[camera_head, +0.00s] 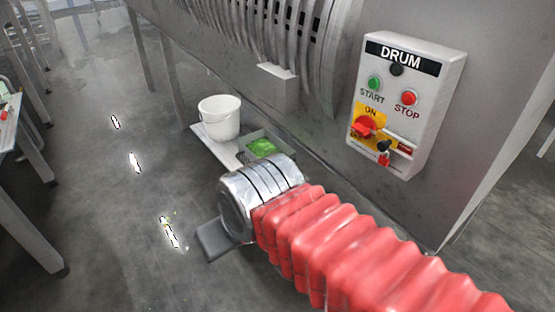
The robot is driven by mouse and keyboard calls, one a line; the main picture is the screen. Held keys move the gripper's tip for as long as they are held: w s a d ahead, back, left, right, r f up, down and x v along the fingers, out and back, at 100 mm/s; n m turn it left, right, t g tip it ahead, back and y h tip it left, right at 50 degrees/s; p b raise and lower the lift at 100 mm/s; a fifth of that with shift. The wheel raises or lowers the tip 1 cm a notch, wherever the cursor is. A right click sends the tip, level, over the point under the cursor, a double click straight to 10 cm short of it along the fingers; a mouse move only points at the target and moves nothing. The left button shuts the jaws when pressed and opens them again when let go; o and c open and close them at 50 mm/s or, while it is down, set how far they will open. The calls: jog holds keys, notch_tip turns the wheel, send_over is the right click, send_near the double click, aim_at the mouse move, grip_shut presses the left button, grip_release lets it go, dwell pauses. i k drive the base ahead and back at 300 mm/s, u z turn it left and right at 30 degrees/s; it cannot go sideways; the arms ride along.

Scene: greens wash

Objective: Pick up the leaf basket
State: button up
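The leaf basket (279,141) is a small grey container with green leaves in it. It sits low by the foot of the big grey machine, right of a white bucket. Its near side is hidden behind my silver wrist. My gripper (217,240) shows only as a flat dark-grey piece sticking out to the left of the wrist, over the floor. The rest of it is hidden, so its opening and anything between its fingers cannot be seen. The basket appears beyond the wrist; whether anything touches it is unclear.
The white bucket (220,119) stands on a pale low board (214,147) left of the basket. The drum control box (407,108) juts from the machine on the right. Metal tables (22,150) line the left edge. The wet floor (120,210) between is open.

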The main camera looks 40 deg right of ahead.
aim_at(256, 145)
jog(key=i, duration=1)
jog(key=z, duration=0.05)
